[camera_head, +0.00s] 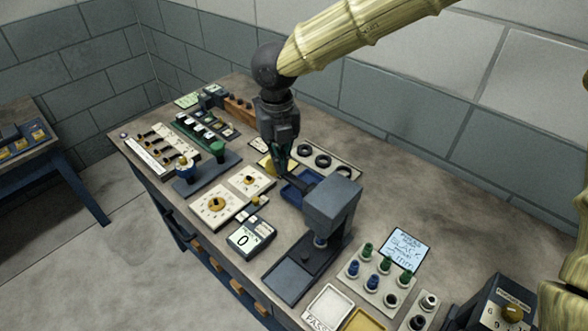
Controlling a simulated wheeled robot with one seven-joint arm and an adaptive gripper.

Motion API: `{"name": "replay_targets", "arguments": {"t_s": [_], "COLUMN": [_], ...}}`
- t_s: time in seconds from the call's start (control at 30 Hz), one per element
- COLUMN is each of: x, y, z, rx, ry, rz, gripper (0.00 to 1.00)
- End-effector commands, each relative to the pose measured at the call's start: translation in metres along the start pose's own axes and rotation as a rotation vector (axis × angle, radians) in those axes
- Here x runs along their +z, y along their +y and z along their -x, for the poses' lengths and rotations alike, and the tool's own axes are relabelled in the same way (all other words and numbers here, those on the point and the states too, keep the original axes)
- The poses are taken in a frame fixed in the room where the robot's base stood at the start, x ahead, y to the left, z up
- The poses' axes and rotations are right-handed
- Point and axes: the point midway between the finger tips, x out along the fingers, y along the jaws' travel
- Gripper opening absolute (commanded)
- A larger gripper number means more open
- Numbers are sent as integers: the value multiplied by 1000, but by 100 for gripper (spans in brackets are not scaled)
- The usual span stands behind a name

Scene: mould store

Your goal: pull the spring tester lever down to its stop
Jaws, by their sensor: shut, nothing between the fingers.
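The spring tester (331,206) is a dark grey press with a block-shaped head on a column and a flat base plate (288,280). A dark bar that looks like its lever (303,181) reaches from the head up and left toward my gripper. My gripper (281,174) points down with its fingers shut and empty, at the far end of this bar. I cannot tell whether the fingertips touch the bar or stand just beside or above it. The fingers hide part of the bar's end. A small display box showing 0 (250,238) stands left of the base.
A blue tray (291,194) and black rings (323,160) lie close to my gripper. Dial panels (216,205) and a switch row are to the left. A spring rack (373,283), a card (404,249) and white and yellow trays (327,309) sit in front right. The right rear bench top is clear.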

Motion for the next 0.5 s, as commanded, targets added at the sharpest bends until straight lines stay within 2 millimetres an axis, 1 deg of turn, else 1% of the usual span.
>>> {"name": "replay_targets", "arguments": {"t_s": [0.5], "x": [-1], "y": [0], "z": [-8], "rx": [-1], "ry": [2], "rz": [0], "gripper": [0]}}
